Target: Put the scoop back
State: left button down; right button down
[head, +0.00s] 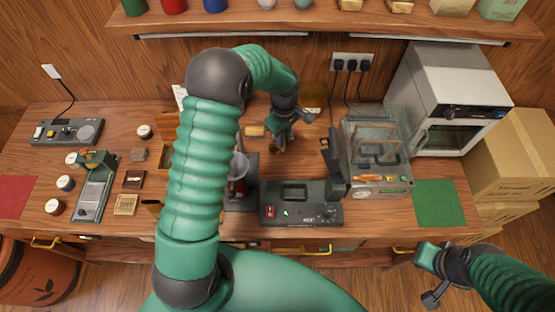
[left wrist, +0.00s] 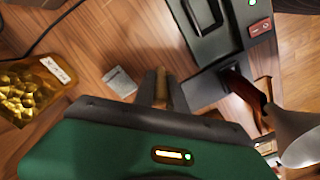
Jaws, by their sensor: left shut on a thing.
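My left gripper (head: 279,142) is at the middle back of the table and points down. It is shut on a slim brown wooden piece, which looks like the handle of the scoop (left wrist: 163,88) between the two dark fingers in the left wrist view. The rest of the scoop is hidden by the gripper, so I cannot tell whether it touches the table. My right gripper (head: 430,277) is at the lower right, off the table's front edge. Its two fingers are apart with nothing between them.
An amber bag (head: 314,95) with a label lies behind my left gripper, also in the left wrist view (left wrist: 30,88). A small grey block (left wrist: 120,82) is close by. A dark machine (head: 300,208) and a clear-walled box (head: 375,155) stand to the right. My left arm hides some table.

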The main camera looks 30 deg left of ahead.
aim_at(273, 150)
pick_arm(q)
notch_tip(273, 150, down, 7)
jog(key=shift+f+p, duration=0.1)
jog(key=shift+p, duration=0.8)
jog(key=shift+f, duration=0.2)
jog(key=c, duration=1.4)
grip_release()
jog(key=shift+o, duration=0.2)
